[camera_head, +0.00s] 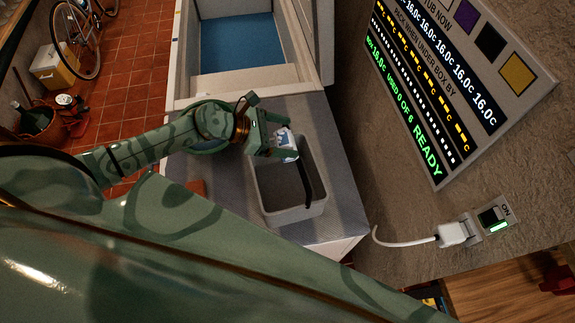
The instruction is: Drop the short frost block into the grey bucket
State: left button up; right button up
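The grey bucket (275,200) stands on a grey surface in the middle of the head view, with its open top toward me and a dark handle across it. My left gripper (284,142) reaches in from the left and is over the bucket's far rim. A small white and blue block (284,146), which looks like the short frost block, is between its fingers. The fingers appear closed on it. The block is above the bucket's opening. My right gripper is not in view.
An open white chest with a blue inside (236,42) lies beyond the bucket. A display board (450,85) and a switched socket with a white plug (453,234) are on the wall at right. A bicycle (78,40) and a basket (38,118) stand on the tiled floor at left.

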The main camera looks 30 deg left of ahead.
pick_arm(q)
jog(key=shift+s+a, duration=0.1)
jog(key=b+v, duration=0.2)
jog(key=v, duration=1.4)
jog(key=shift+b, duration=0.3)
